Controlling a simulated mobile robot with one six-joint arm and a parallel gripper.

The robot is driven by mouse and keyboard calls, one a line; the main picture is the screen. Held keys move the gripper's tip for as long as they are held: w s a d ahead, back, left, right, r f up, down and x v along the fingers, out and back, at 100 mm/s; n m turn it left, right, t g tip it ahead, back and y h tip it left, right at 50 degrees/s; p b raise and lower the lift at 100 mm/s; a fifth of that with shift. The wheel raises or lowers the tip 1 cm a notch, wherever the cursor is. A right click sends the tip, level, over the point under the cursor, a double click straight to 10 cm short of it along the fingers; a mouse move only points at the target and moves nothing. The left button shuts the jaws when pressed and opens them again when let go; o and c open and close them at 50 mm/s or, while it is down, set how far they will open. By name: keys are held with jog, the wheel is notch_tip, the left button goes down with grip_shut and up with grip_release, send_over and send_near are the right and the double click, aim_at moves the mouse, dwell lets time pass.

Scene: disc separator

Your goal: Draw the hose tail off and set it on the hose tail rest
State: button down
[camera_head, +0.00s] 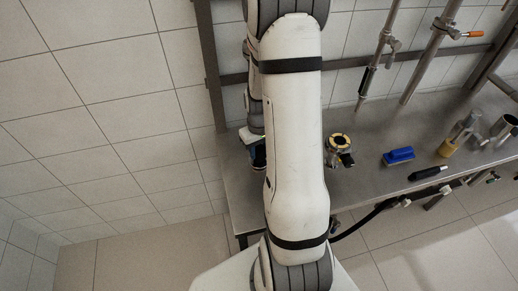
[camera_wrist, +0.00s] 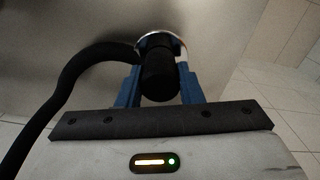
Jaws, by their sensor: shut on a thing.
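In the wrist view, the two blue fingers of my gripper (camera_wrist: 160,92) are closed on a dark cylindrical piece, which looks like the hose tail (camera_wrist: 160,80). It has a pale metallic ring at its far end. A black hose (camera_wrist: 75,72) runs from beside it down to the left. In the head view, my arm hides most of the gripper and the held piece; only a dark and blue bit shows left of the arm. I cannot tell whether the piece touches anything beyond the ring. I cannot identify the hose tail rest with certainty.
Pipes rise behind. Valves and a black hose (camera_head: 365,222) hang along the front edge.

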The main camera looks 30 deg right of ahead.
jog(key=shift+f+b, duration=0.6)
jog(key=shift+f, duration=0.05)
jog(key=shift+f, duration=0.2)
jog(key=c, duration=0.9)
grip_release()
notch_tip(320, 180, up, 8)
jog(key=shift+f+b, duration=0.15)
jog(key=shift+b, duration=0.2)
notch_tip(320, 180, up, 4)
jog(key=p, duration=0.3)
